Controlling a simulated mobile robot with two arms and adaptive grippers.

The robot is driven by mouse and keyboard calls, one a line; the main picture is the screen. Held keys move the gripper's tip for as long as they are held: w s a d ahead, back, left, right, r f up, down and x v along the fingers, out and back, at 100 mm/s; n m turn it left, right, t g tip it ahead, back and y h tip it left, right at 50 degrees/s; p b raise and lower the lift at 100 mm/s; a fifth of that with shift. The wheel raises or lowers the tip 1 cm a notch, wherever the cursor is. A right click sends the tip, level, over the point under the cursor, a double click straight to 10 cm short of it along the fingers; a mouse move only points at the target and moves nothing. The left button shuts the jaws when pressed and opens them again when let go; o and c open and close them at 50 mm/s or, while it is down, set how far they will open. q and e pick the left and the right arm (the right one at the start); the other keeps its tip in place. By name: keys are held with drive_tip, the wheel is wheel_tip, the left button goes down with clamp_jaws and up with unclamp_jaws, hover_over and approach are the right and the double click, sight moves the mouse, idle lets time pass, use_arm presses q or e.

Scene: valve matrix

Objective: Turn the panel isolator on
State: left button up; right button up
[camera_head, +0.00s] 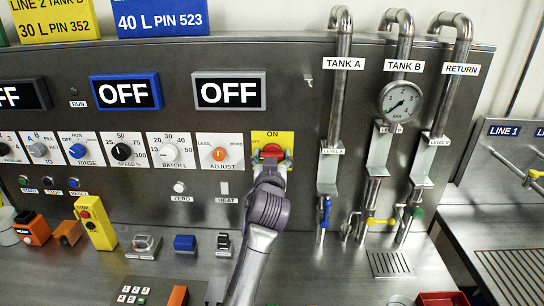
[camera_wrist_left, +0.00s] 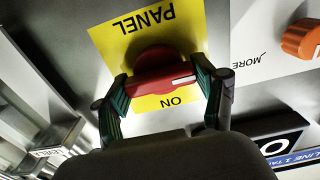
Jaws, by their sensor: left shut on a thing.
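The panel isolator is a red knob (camera_head: 271,151) on a yellow plate (camera_head: 285,136) marked ON at its top edge in the head view. In the left wrist view the yellow plate (camera_wrist_left: 118,42) appears upside down, with PANEL and ON readable. There the red handle (camera_wrist_left: 160,80) lies crosswise, with a white mark pointing right, not at the ON label. My left gripper (camera_wrist_left: 166,92) has its green-padded fingers on both ends of the handle. In the head view my left gripper (camera_head: 271,164) reaches the knob from below and partly covers it. My right gripper is not in view.
Left of the isolator is an orange ADJUST knob (camera_head: 219,154), under a display (camera_head: 229,92) reading OFF. Right of it stand vertical pipes (camera_head: 335,105) with a round gauge (camera_head: 400,101) and small valves. Below, the counter holds a yellow stop box (camera_head: 96,222) and other small items.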

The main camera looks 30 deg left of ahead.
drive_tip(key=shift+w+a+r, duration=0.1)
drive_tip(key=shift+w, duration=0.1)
use_arm(q)
drive_tip(key=shift+r+m+p, duration=0.15)
drive_tip(key=shift+m+p, duration=0.45)
drive_tip(key=shift+m, duration=0.2)
drive_tip(key=shift+m+p, duration=0.85)
drive_tip(key=shift+m, duration=0.35)
drive_tip(key=m+p, duration=0.3)
drive_tip(key=m, duration=0.3)
drive_tip(key=shift+m+p, duration=0.3)
drive_tip(key=m+p, duration=0.3)
drive_tip(key=m, duration=0.2)
drive_tip(key=shift+w+m, duration=0.1)
drive_tip(key=shift+m, duration=0.2)
drive_tip(key=shift+m+p, duration=0.45)
drive_tip(key=shift+m, duration=0.35)
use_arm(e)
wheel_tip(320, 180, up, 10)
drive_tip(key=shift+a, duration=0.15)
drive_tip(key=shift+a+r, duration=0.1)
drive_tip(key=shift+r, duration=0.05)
